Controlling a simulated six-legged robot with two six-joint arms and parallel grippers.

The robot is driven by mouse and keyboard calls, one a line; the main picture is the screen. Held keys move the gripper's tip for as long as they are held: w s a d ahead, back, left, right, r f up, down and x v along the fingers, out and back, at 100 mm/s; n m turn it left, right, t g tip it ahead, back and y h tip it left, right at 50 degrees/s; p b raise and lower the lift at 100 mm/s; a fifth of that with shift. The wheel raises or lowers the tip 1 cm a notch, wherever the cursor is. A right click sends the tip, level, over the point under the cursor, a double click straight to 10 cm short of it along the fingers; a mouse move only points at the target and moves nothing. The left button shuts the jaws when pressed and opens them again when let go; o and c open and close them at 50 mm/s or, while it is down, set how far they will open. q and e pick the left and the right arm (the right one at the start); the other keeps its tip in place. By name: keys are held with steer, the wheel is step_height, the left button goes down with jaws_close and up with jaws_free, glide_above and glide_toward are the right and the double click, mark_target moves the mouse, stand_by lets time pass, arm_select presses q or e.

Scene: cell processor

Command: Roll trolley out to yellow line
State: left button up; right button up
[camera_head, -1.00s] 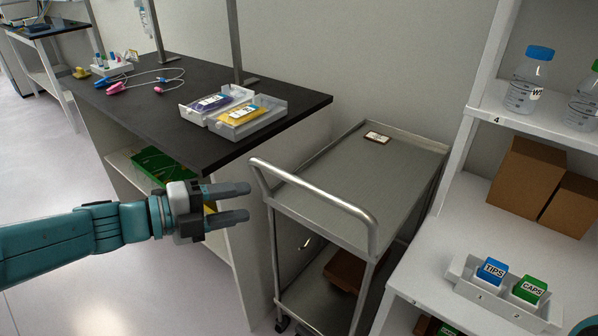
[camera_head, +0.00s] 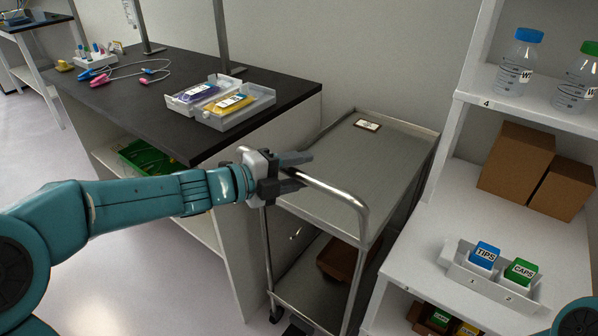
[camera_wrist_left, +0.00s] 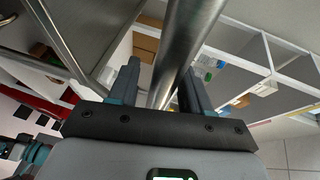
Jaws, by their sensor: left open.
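The steel trolley (camera_head: 345,170) stands between the black bench and the white shelf, with a flat top tray and a lower shelf. Its tubular push handle (camera_head: 345,197) faces me. My left gripper (camera_head: 300,170) is at the handle's left part, its fingers open. In the left wrist view the handle bar (camera_wrist_left: 185,50) passes between the two fingers (camera_wrist_left: 158,90), which stand apart on either side of it. The yellow line is not clearly visible. My right gripper is not in view; a small part of my right arm shows at the lower right corner.
The black bench (camera_head: 170,125) on the left holds two trays with purple and yellow packs. The white shelf (camera_head: 425,245) on the right holds bottles, brown boxes and a rack of TIPS and CAPS boxes. Open floor (camera_head: 130,270) shows at the lower left.

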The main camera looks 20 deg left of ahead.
arm_select(q)
steer(key=shift+w+d, duration=0.15)
steer(key=shift+w, duration=0.05)
steer(key=shift+c, duration=0.4)
jaws_close()
stand_by(1.0)
